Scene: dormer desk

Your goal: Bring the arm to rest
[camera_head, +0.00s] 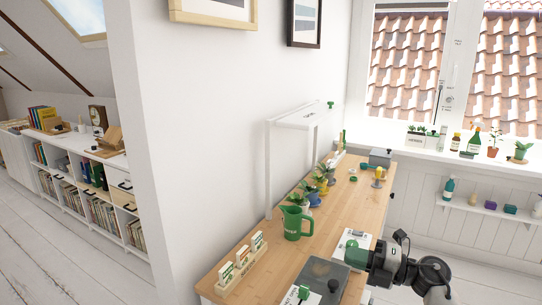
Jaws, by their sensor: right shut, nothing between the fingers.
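My right arm comes in at the lower right. My right gripper (374,260) is shut and empty at the desk's front right edge. It is just right of a white box with a green part (348,247); I cannot tell whether they touch. The wooden desk (337,209) runs along the white wall. My left gripper is out of view.
A green jug (293,222), small potted plants and a wooden card holder (240,261) stand along the desk's wall side. A dark grey box (325,277) lies at the near end. A wall shelf (490,209) is at the right. The desk's middle is mostly clear.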

